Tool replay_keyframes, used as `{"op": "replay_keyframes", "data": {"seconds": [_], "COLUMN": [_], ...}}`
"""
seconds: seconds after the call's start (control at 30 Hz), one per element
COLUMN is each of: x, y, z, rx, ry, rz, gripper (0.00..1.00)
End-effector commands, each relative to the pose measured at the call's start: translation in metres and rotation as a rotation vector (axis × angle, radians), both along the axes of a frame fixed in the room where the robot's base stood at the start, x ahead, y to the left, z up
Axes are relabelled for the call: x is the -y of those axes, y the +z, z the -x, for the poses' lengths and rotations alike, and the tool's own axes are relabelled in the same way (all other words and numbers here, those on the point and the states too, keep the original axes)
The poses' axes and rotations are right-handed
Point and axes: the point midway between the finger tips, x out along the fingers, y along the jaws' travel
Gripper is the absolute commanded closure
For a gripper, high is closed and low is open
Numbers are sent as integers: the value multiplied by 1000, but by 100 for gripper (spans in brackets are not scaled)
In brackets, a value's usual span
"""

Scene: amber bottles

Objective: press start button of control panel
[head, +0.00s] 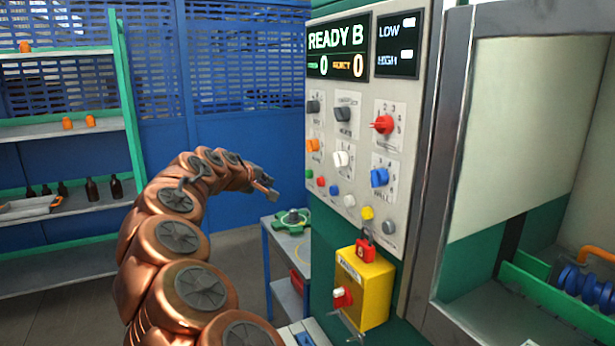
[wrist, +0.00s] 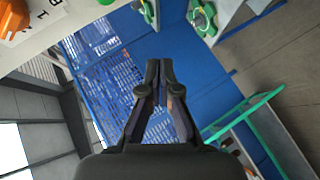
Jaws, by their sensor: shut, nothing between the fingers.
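The control panel (head: 357,165) is light grey and stands right of centre in the head view. Its lower row has small round buttons: a green button (head: 309,174) at the left end, then a red button (head: 321,182), a blue button (head: 334,190), a white button (head: 349,200) and a yellow button (head: 367,213). I cannot read a start label. My gripper (head: 270,189) is shut and empty, left of the panel and apart from it. In the wrist view my gripper (wrist: 160,66) points past the panel (wrist: 72,22), whose edge shows at upper left.
A yellow box with a red switch (head: 365,290) juts out below the panel. A small blue table (head: 268,240) stands behind. Shelves with dark bottles (head: 70,205) are at left, before a blue mesh wall (head: 245,130). The air between gripper and panel looks clear.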

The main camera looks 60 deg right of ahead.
Motion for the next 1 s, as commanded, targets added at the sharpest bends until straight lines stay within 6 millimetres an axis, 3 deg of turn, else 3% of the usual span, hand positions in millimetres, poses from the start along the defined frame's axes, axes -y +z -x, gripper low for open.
{"op": "replay_keyframes", "data": {"seconds": [0.37, 1.0], "x": [4, 61], "y": [1, 3], "z": [3, 42], "rx": [0, 1], "ry": [-1, -3], "rz": [0, -1], "gripper": [100, 100]}}
